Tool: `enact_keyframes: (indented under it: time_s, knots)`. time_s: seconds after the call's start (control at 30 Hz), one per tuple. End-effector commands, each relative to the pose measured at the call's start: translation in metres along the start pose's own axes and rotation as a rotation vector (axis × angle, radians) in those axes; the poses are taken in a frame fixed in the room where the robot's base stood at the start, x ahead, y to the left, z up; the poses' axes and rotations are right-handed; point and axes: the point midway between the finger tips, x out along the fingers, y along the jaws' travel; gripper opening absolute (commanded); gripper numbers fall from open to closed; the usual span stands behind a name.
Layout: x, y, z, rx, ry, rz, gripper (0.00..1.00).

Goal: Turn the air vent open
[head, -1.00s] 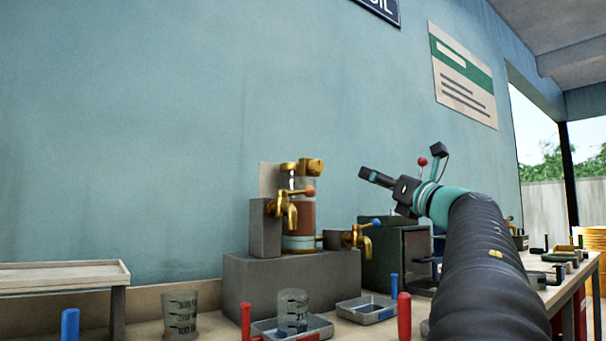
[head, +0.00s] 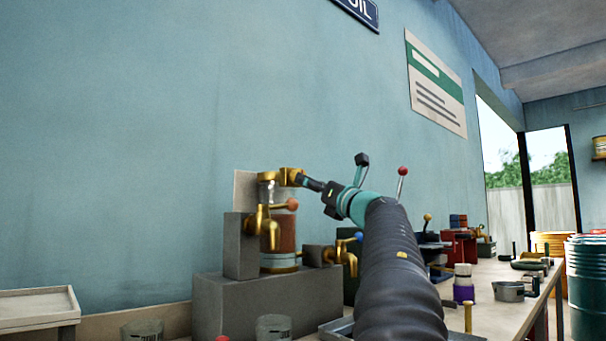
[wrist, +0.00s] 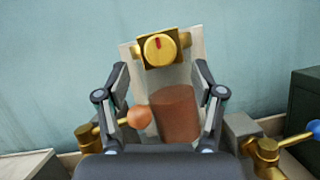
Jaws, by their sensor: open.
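The air vent (head: 290,177) is a brass fitting on top of a glass vessel (head: 284,232) holding reddish-brown liquid. In the wrist view the vent (wrist: 159,50) shows a round knob with a red mark that stands roughly upright. My gripper (head: 305,180) is close to the vent in the head view. In the wrist view my gripper (wrist: 160,72) is open, with one finger on each side below the knob. Nothing is between the fingers' tips. The head view does not show clearly whether the fingertips touch the vent.
Below the vent are a tap with an orange knob (head: 292,204) and a tap with a blue knob (head: 358,237). Both are mounted on grey blocks. The blue wall (head: 130,150) is close behind.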

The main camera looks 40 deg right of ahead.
Motion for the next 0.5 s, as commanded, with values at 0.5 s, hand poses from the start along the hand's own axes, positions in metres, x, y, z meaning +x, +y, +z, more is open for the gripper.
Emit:
enact_keyframes:
  time_s: [0.5]
  knots:
    - [0.044, 0.0, 0.0, 0.001, -0.001, 0.0, 0.68]
